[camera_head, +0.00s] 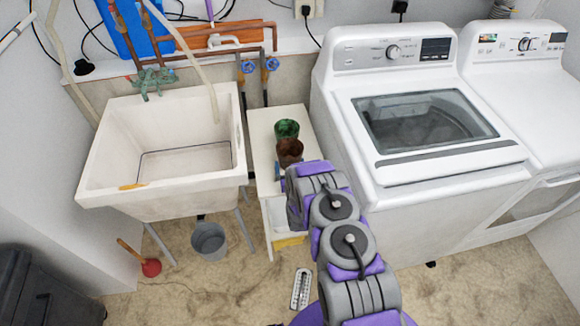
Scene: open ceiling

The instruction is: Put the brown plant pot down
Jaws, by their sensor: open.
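The brown plant pot (289,150) is upright over the white cabinet (262,130) between the sink and the washer, just in front of a green pot (287,129). My gripper (281,171) is at the near side of the brown pot, low by its base, and is open. My own wrist hides most of the fingers and the lower right of the pot. I cannot tell whether the fingers touch the pot, and its contact with the cabinet top is partly hidden.
A white utility sink (110,190) stands left of the cabinet. A washer (350,100) stands close on the right. A grey bucket (209,241) and a red plunger (151,268) are on the floor. The cabinet top's back left part is bare.

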